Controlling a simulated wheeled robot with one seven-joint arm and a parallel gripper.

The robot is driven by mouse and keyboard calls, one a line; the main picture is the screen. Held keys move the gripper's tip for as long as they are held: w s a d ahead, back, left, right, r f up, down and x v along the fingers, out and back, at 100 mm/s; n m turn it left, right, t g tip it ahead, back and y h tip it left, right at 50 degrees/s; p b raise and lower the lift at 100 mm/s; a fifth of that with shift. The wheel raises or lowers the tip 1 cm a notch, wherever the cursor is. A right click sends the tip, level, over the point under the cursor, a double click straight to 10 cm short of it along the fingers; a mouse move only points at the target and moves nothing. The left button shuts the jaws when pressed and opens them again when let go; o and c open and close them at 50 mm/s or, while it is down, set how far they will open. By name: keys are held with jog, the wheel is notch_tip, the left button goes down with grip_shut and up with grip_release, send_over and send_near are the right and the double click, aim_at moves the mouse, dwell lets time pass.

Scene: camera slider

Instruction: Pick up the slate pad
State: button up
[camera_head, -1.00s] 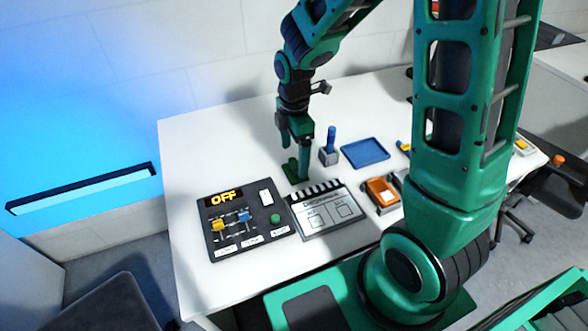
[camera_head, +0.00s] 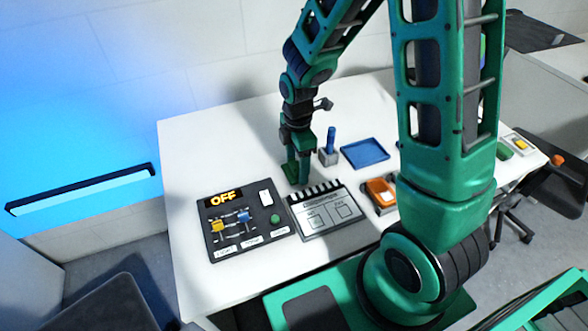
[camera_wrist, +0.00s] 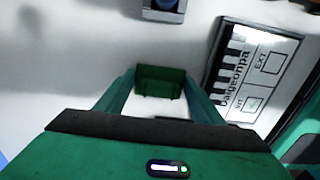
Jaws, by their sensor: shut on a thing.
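A small dark green pad (camera_wrist: 160,82), which looks like the slate pad, sits between my fingertips in the wrist view. My gripper (camera_wrist: 158,84) is shut on it, with one finger at each side. In the head view my gripper (camera_head: 297,176) points down at the white table, just behind the clapper slate; the pad is hard to tell apart from the green fingers there. Whether the pad touches the table is unclear. The black-and-white clapper slate (camera_head: 326,214), with striped top and two marked boxes, lies flat; it also shows in the wrist view (camera_wrist: 262,62).
A dark control panel (camera_head: 239,245) with an OFF display lies left of the slate. A grey block with a blue handle (camera_head: 331,138) and a blue tray (camera_head: 365,154) stand behind right. An orange item (camera_head: 380,190) is right of the slate. The table's left side (camera_head: 190,150) is clear.

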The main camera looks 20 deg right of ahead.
aim_at(297, 163)
jog(key=shift+r, duration=0.8)
notch_tip(297, 163, up, 3)
jog(key=shift+w+f, duration=0.1)
jog(key=s+a+r, duration=0.2)
jog(key=a+r, duration=0.4)
jog(key=a, duration=0.5)
jog(key=shift+s+a+r, duration=0.2)
jog(key=shift+s+r, duration=0.1)
jog(key=shift+s, duration=0.05)
